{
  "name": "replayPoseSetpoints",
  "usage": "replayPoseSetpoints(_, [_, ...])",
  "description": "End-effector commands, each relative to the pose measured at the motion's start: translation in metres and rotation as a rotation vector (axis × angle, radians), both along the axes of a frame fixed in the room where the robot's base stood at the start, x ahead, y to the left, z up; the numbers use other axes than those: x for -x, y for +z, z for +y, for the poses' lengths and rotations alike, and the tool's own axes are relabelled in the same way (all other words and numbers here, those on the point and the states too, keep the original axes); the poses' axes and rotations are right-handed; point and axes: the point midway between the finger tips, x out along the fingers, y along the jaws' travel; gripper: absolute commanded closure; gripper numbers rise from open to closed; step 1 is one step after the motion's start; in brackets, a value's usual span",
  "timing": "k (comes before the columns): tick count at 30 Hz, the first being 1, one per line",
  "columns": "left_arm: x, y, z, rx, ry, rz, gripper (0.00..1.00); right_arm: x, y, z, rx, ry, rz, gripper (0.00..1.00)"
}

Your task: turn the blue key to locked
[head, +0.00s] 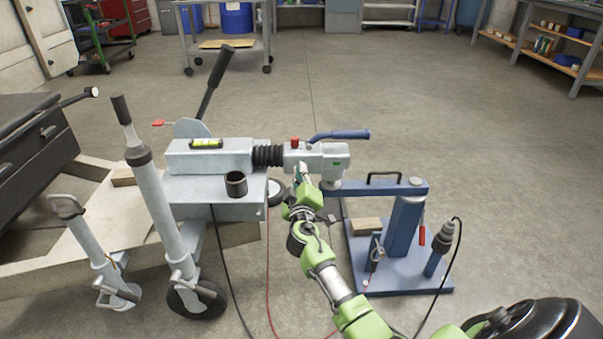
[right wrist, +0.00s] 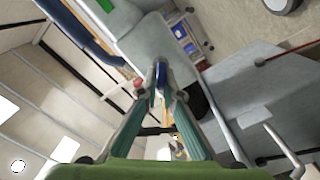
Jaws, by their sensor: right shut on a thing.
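The grey coupling head (head: 318,150) sits at the front of the trailer's drawbar, with a blue handle (head: 342,134) and a red knob (head: 295,141) on top. A small green mark (head: 337,163) is on its side. My right gripper (head: 301,176) is at the near side of the coupling head. In the right wrist view the right gripper (right wrist: 160,90) is shut on the blue key (right wrist: 161,73), against the grey housing (right wrist: 158,42). The key is mostly hidden by the fingers, and its turn position cannot be told. My left gripper is not in view.
A blue stand (head: 405,235) with a crossbar stands right below the coupling head. A grey jack post (head: 160,200) and a black cup (head: 236,184) are to the left. Black and red cables hang nearby.

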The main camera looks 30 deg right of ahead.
Motion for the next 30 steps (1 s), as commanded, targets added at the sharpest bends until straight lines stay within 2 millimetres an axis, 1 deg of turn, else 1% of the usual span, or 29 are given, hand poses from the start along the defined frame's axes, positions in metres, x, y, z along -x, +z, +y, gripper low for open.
replayPoseSetpoints(9, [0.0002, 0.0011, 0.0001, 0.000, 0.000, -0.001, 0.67, -0.0010, -0.0047, 0.0027, 0.255, 0.002, 0.159, 1.00])
replayPoseSetpoints(18, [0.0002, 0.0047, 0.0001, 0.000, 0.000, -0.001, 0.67, -0.0012, -0.0077, 0.0035, 0.459, 0.002, 0.284, 1.00])
replayPoseSetpoints(24, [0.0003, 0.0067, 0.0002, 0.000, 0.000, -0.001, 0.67, -0.0012, -0.0095, 0.0035, 0.549, 0.002, 0.340, 1.00])
replayPoseSetpoints(30, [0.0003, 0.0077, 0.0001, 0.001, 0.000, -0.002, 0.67, -0.0012, -0.0104, 0.0037, 0.599, 0.002, 0.371, 1.00])
